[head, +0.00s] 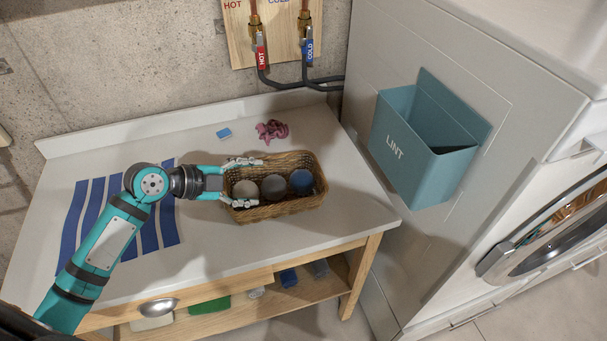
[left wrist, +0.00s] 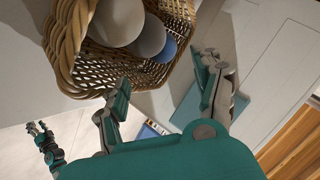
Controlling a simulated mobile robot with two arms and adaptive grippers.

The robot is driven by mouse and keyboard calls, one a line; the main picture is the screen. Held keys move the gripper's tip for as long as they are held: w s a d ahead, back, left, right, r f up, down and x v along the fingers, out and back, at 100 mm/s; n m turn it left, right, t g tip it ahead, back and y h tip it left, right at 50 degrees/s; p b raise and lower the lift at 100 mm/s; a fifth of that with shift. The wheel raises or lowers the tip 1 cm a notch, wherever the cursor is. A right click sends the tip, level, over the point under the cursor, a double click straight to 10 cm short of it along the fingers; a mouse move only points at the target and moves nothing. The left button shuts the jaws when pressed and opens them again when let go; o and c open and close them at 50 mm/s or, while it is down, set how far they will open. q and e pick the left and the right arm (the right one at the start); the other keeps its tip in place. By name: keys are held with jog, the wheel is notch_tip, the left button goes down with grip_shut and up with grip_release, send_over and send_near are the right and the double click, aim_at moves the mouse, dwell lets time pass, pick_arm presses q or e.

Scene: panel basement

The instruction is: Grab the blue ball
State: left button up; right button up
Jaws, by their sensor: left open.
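The blue ball (head: 301,180) lies in a wicker basket (head: 290,211) on the table, at the right end of a row with a white ball (head: 245,189) and a grey ball (head: 273,187). My left gripper (head: 243,183) is open at the basket's left end, its fingertips spread either side of the white ball, apart from the blue ball. In the left wrist view the blue ball (left wrist: 167,48) is partly hidden behind the grey ball (left wrist: 149,38). My right gripper is not seen in the head view.
A teal lint bin (head: 420,150) hangs on the grey machine side right of the table. Blue stripes (head: 97,215) mark the left tabletop, under my arm. The front right tabletop is clear.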

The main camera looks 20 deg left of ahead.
aim_at(293, 184)
pick_arm(q)
jog(key=p+x, duration=0.1)
jog(key=x, duration=0.4)
jog(key=shift+w+d+p, duration=0.1)
jog(key=shift+d+p, duration=0.3)
jog(key=x, duration=0.3)
jog(key=shift+w+d+f+p, duration=0.1)
jog(key=shift+w+f+p, duration=0.15)
jog(key=shift+p, duration=0.15)
jog(key=shift+w+d+f+p, duration=0.15)
jog(key=shift+w+d+p, duration=0.45)
jog(key=shift+d+p, duration=0.3)
jog(key=shift+p+x, duration=0.3)
jog(key=shift+x, duration=0.85)
jog(key=shift+w+d+f, duration=0.1)
jog(key=shift+d+f, duration=0.05)
jog(key=shift+f, duration=0.35)
jog(key=c, duration=0.8)
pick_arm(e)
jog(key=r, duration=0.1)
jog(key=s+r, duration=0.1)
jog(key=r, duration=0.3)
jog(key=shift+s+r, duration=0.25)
